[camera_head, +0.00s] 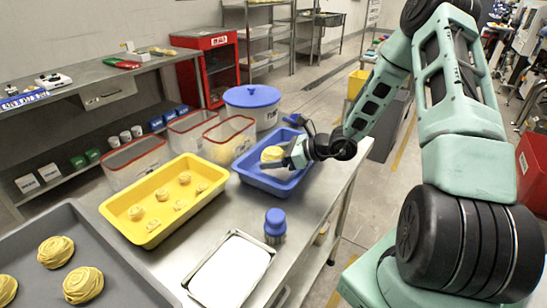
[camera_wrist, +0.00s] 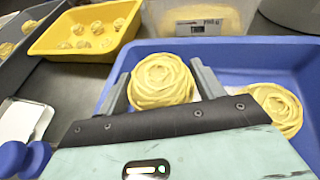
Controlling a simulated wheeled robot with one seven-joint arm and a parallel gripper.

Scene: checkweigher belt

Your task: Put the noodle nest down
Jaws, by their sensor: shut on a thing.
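My gripper (camera_head: 284,160) is shut on a round, pale yellow noodle nest (camera_head: 271,154) over the blue tray (camera_head: 266,181). In the wrist view the held nest (camera_wrist: 162,80) sits between the two grey fingers, with the blue tray (camera_wrist: 258,52) behind and around it. A second nest (camera_wrist: 276,108) lies in the blue tray, right of the right finger; the head view does not clearly show it. I cannot tell whether the held nest touches the tray floor.
A yellow tray (camera_head: 152,226) with several smaller nests stands left of the blue tray. A grey tray (camera_head: 110,258) at front left holds large nests. A blue-topped jar (camera_head: 275,226) and a white tray (camera_head: 231,272) stand in front. Clear red-rimmed bins (camera_head: 140,162) and a blue-lidded tub (camera_head: 252,110) stand behind.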

